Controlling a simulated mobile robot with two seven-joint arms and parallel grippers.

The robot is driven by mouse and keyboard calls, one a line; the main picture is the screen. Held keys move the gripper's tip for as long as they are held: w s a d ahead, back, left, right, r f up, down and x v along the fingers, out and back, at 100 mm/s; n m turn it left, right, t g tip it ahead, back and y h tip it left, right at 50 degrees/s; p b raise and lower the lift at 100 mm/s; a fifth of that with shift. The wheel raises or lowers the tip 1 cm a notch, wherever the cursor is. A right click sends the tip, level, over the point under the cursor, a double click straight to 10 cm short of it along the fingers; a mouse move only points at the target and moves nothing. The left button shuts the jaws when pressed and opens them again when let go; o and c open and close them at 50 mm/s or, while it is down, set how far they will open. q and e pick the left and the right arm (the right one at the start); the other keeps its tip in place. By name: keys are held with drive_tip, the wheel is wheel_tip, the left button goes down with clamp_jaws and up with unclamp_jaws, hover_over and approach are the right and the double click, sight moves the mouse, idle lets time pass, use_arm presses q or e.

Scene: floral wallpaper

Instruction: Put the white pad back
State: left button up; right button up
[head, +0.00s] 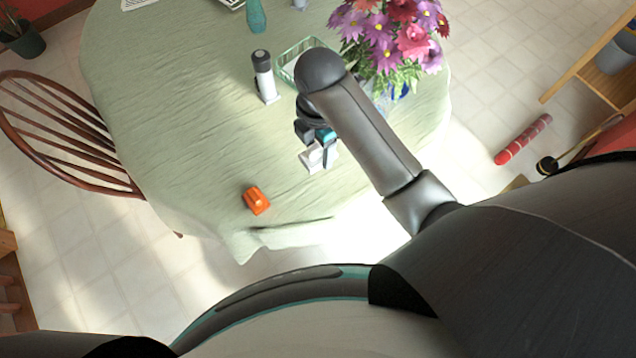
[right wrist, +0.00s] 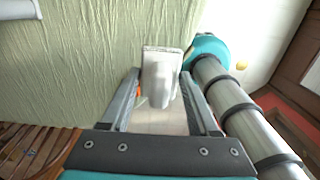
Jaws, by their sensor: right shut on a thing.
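The white pad (head: 320,157) is a small pale block at the tips of my right gripper (head: 316,143), over the near right part of the table. In the right wrist view the pad (right wrist: 161,72) sits between the two fingers of the right gripper (right wrist: 160,98), which is shut on it. The table's green cloth shows behind it. I cannot tell for sure whether the pad touches the cloth. My left gripper is not in view.
The round table (head: 180,120) holds an orange block (head: 257,201), a white bottle with a dark top (head: 263,76), a clear green-rimmed basket (head: 302,58) and a flower bouquet (head: 395,40). A wooden chair (head: 65,130) stands left.

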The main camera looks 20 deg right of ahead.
drive_tip(key=b, duration=0.4)
hover_over(318, 192)
wheel_tip(318, 192, down, 15)
drive_tip(key=shift+f+b, duration=0.95)
drive_tip(key=shift+f, duration=1.45)
drive_tip(key=o, duration=1.2)
wheel_tip(318, 192, up, 12)
drive_tip(key=p, duration=0.4)
